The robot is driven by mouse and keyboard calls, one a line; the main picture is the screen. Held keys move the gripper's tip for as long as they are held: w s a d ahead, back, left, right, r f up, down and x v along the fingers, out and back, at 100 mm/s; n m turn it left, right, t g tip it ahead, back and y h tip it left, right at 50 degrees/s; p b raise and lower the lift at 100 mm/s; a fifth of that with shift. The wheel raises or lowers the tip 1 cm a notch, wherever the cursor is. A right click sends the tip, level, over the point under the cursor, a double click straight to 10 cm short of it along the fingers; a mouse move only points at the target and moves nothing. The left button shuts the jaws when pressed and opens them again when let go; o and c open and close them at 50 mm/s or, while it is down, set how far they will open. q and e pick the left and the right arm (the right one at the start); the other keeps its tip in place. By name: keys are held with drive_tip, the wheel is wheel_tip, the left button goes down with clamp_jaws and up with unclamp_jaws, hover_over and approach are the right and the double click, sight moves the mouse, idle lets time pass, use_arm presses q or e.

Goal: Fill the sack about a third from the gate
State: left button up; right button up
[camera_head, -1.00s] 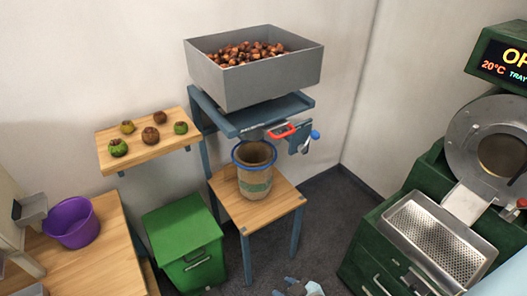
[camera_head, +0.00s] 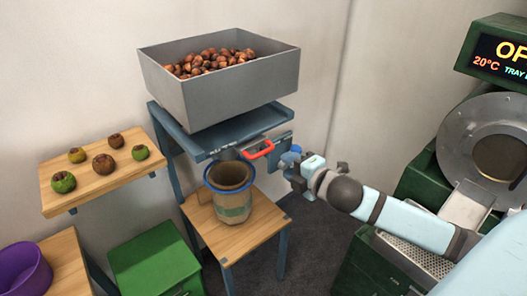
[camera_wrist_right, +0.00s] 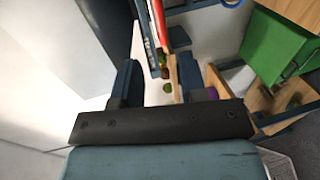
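A brown sack (camera_head: 233,212) with a blue ring at its mouth stands upright on a small wooden table, beneath the blue frame. Its inside looks dark, and I see no chestnuts in it. A grey hopper (camera_head: 222,98) full of chestnuts (camera_head: 212,60) sits above. My left gripper is out of view.
A wall shelf (camera_head: 102,180) with several fruits is at the left. A green cabinet (camera_head: 155,262) and a purple bucket (camera_head: 22,268) stand below it. A green roaster (camera_head: 485,140) stands at the right, behind my right arm.

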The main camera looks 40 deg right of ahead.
sight(265, 153)
drive_tip(key=p+x, duration=0.1)
drive_tip(key=x, duration=1)
drive_tip(key=shift+w+f, duration=0.1)
clamp_jaws()
